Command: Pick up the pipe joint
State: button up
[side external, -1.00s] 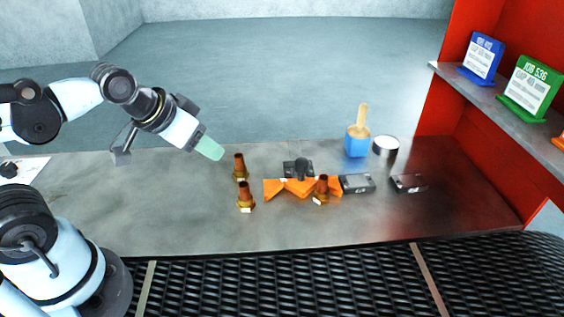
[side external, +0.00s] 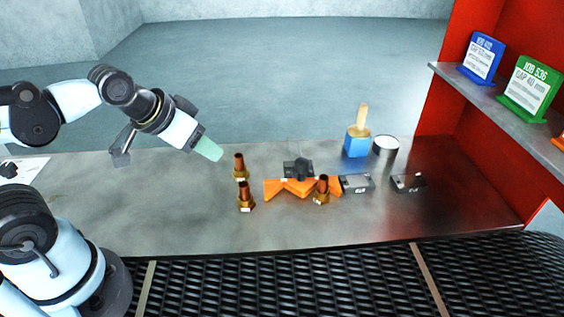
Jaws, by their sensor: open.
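Three small copper-and-brass fittings that look like pipe joints stand upright on the metal table. One pipe joint (side external: 240,167) is nearest my gripper, a second pipe joint (side external: 246,197) stands just in front of it, and a third pipe joint (side external: 322,189) stands to the right, before an orange holder. I cannot tell which one the task means. My gripper (side external: 208,149) has pale green tips, is open and empty, and hangs above the table, left of and higher than the nearest pipe joint, apart from it. The gap between its fingers is hard to see from this side.
The orange holder (side external: 287,188) has a dark part (side external: 298,169) at its back. Two grey blocks (side external: 357,184) (side external: 408,183), a blue pot (side external: 357,147) with a wooden-handled tool and a metal can (side external: 385,147) stand to the right. A mesh belt (side external: 300,281) runs along the front.

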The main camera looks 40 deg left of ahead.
dwell(0.4)
jog(key=shift+o, duration=1)
jog(key=shift+w, duration=0.1)
